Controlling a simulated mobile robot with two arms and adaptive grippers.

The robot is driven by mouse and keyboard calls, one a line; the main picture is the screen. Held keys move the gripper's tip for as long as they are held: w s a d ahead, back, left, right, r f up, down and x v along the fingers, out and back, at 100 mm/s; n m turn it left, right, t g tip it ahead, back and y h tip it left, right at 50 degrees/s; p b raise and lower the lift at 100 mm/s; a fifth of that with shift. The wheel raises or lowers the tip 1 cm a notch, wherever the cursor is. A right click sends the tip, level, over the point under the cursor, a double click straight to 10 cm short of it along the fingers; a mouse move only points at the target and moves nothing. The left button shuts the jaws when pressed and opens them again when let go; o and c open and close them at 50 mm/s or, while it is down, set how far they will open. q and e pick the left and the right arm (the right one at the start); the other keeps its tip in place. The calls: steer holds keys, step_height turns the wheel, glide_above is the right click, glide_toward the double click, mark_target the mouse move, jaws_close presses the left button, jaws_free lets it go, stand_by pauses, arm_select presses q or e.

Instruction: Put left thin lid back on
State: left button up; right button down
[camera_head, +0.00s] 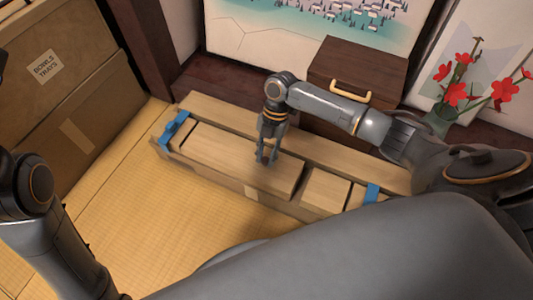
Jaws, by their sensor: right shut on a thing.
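A long, low wooden case (181,107) lies slantwise on the floor mat, with a blue strap (175,128) near its left end and another (371,193) near its right. A pale thin lid (225,154) lies along the left part of its top. My right gripper (267,158) points down at the lid and is shut on it near its back edge; the fingertips partly hide the grip. The lid looks roughly level with the case, but I cannot tell whether it is fully seated. Only links of my left arm show; its gripper is out of view.
Shorter wooden panels (325,190) fill the case's right part. Behind stand a dark chest (365,70) with a pale handle and a vase (437,122) of red flowers. A labelled cardboard box (70,95) stands left. The tatami (130,215) in front is clear.

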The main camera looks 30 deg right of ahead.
stand_by(0.3)
steer(key=c, duration=1)
jaws_free()
steer(key=shift+c, duration=0.2)
